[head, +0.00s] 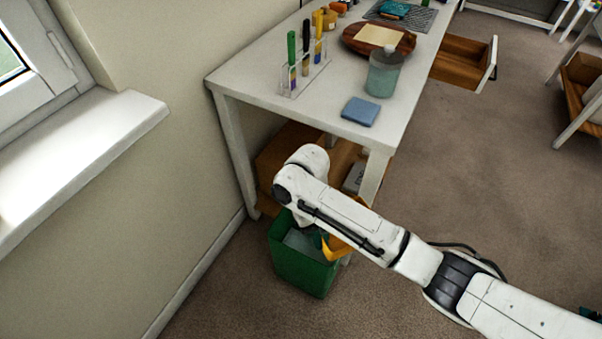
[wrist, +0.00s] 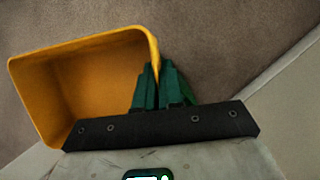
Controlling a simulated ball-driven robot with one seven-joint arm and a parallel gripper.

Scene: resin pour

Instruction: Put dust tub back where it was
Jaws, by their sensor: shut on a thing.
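The dust tub is an open orange-yellow tub (wrist: 85,85), which I see in the wrist view at the left. My gripper (wrist: 157,68) has green fingers shut on the tub's wall near its right rim corner. The part of the tub in view looks empty. In the head view the tub (head: 343,244) shows partly behind my arm, at the right rim of a green bin (head: 303,273). I cannot tell whether it touches the bin. My gripper (head: 323,240) is mostly hidden there by my wrist.
A white workbench (head: 257,75) stands behind the bin, carrying a rack of tools (head: 303,75), a jar (head: 382,75), a blue pad (head: 360,111) and a round wooden board (head: 350,40). Its drawer (head: 462,67) is open at right.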

